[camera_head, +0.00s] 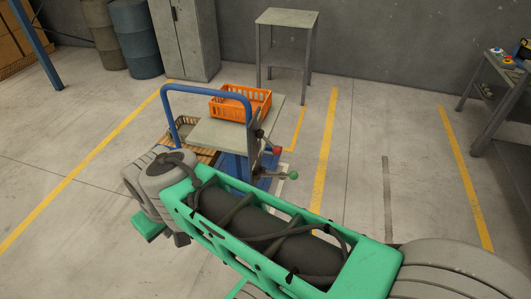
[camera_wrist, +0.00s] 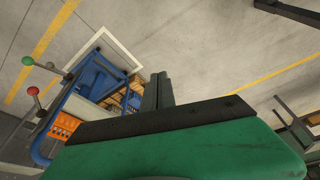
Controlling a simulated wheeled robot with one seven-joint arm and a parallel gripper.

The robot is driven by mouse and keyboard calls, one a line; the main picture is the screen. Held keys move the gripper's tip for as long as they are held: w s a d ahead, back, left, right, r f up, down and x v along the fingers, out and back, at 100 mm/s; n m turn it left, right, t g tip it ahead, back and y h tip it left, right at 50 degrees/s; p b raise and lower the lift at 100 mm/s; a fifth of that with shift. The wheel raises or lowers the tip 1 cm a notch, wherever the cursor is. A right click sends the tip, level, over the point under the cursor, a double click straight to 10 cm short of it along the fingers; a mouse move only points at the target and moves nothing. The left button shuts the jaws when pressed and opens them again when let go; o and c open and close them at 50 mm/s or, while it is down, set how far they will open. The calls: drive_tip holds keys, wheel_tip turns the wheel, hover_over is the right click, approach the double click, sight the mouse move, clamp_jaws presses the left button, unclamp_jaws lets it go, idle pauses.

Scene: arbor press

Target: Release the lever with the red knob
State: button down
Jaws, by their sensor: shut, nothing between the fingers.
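The red knob (camera_head: 276,150) sits on the end of a short lever at the right side of a blue trolley with a grey top (camera_head: 215,133). A second lever with a green knob (camera_head: 293,174) is just below it. In the wrist view the red knob (camera_wrist: 33,91) and the green knob (camera_wrist: 28,61) show at the far left. My gripper (camera_wrist: 158,78) is shut and empty in the wrist view, pointing past the trolley, well right of both knobs and not touching them. In the head view I cannot make out its fingertips.
An orange crate (camera_head: 240,103) stands on the trolley top, beside the blue push handle (camera_head: 207,89). Behind are a grey side table (camera_head: 287,18), a cabinet (camera_head: 185,38) and drums (camera_head: 137,38). A workbench (camera_head: 500,85) is at the right. Floor right of the trolley is clear.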

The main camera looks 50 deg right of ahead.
sight(277, 150)
drive_tip(key=shift+s, duration=0.15)
drive_tip(key=w+d+f+n+t+h+b, duration=0.1)
drive_tip(key=w+d+f+h+b, duration=0.2)
drive_tip(key=w+d+f+b, duration=0.45)
drive_tip(key=w+d+f+t+h+b, duration=0.2)
drive_tip(key=w+d+f+b, duration=0.2)
drive_tip(key=d+f+b, duration=0.45)
drive_tip(key=d+f+n+t+h+b, duration=0.1)
drive_tip(key=d+f+n+h+b, duration=0.3)
drive_tip(key=d, duration=0.4)
drive_tip(key=d+f+n+h+b, duration=0.35)
drive_tip(key=d+b, duration=0.25)
drive_tip(key=d, duration=0.3)
drive_tip(key=d+f+n+t+h+b, duration=0.1)
drive_tip(key=d+f+n+h+b, duration=0.3)
drive_tip(key=d, duration=0.4)
drive_tip(key=shift+m+y, duration=0.45)
drive_tip(key=shift+m, duration=0.3)
drive_tip(key=b+x, duration=0.1)
drive_tip(key=x, duration=0.2)
drive_tip(key=b+x, duration=0.1)
drive_tip(key=x, duration=0.2)
drive_tip(key=b+x, duration=0.1)
drive_tip(key=x, duration=0.3)
drive_tip(key=shift+s+d+f, duration=0.25)
drive_tip(key=shift+s+f, duration=0.1)
drive_tip(key=s+d+r, duration=0.2)
drive_tip(key=shift+s+d+r+b, duration=0.1)
drive_tip(key=shift+s+b, duration=0.15)
drive_tip(key=shift+b, duration=0.15)
